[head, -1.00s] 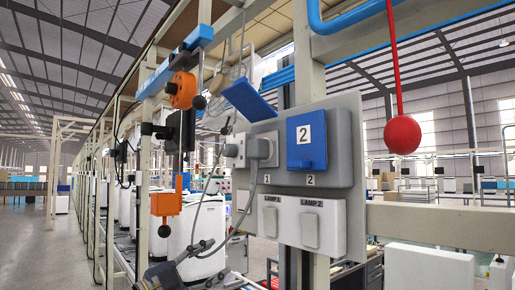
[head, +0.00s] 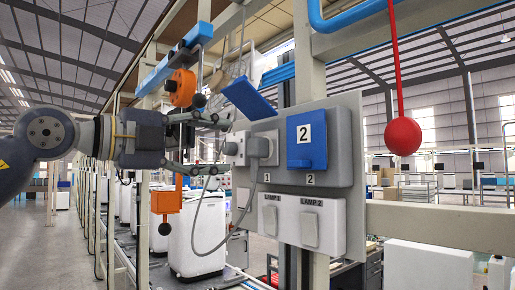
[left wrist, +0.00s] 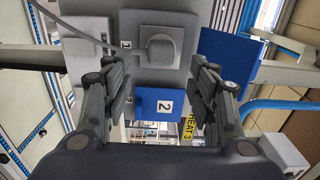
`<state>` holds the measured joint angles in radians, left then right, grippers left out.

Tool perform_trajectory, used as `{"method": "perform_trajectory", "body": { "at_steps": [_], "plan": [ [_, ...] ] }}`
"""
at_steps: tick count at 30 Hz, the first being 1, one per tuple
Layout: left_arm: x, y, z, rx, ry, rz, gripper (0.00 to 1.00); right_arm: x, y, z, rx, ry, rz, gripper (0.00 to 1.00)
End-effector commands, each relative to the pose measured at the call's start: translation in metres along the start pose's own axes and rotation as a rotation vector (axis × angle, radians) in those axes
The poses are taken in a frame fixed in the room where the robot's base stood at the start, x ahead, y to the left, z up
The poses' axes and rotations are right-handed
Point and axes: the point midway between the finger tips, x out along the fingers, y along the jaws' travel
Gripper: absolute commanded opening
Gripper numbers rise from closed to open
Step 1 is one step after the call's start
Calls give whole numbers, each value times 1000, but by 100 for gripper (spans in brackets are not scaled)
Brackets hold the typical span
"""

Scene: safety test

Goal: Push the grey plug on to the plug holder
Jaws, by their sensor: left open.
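The grey plug (head: 238,147) sits at socket position 1 on the grey wall panel, with its cable hanging below. I cannot tell whether it is fully seated. In the left wrist view the plug (left wrist: 160,48) is a rounded square block near the top centre, between and beyond the fingers. My left gripper (head: 222,146) comes in from the left, open, its fingers above and below the plug's near end. In the left wrist view its open fingers (left wrist: 160,82) stand on both sides with nothing between them. My right gripper is out of view.
A blue switch cover (head: 306,142) marked 2 is right of the plug. Two lamp switches (head: 303,225) are below. A tilted blue plate (head: 248,99) is above, and a red ball (head: 403,135) hangs at right. Orange fixtures (head: 182,89) are close to the left gripper.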

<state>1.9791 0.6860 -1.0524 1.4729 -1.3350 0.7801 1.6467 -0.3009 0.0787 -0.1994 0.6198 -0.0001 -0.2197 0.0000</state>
Motion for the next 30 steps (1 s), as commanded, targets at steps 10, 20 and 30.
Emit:
{"method": "perform_trajectory", "body": {
  "at_steps": [10, 20, 30],
  "plan": [
    [20, -3, 0, -1, 2, 0, 53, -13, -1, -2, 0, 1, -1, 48],
    [67, 0, 0, -2, 3, -1, 53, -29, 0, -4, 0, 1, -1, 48],
    [90, -1, 0, -1, 2, -2, 53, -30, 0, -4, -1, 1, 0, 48]
  ]
}}
